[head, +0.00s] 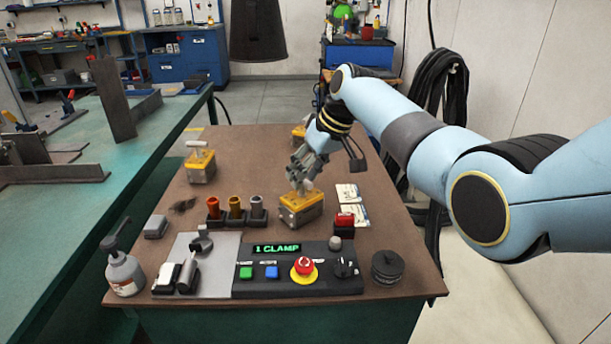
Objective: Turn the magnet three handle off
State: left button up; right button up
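Three yellow magnet blocks with pale handles on top stand on the brown table. One magnet (299,212) is near the table's middle, one (201,168) is at the back left, and one (298,131) is at the back, partly hidden by my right arm. I cannot read which is number three. My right gripper (299,180) points down right at the handle (306,188) of the middle magnet. Its fingers are small and overlap the handle in the picture, so I cannot tell whether they touch or grip it. My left gripper is out of view.
A control panel (300,283) reading "1 CLAMP" has a red stop button (303,266). A rack with three coloured cups (235,208) stands left of the middle magnet. A green welding table (85,215) adjoins on the left.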

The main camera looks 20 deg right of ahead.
jog(key=shift+w+f, duration=0.1)
jog(key=shift+f, duration=0.05)
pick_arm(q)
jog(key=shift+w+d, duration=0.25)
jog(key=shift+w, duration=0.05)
pick_arm(e)
jog(key=shift+c, duration=0.5)
grip_shut()
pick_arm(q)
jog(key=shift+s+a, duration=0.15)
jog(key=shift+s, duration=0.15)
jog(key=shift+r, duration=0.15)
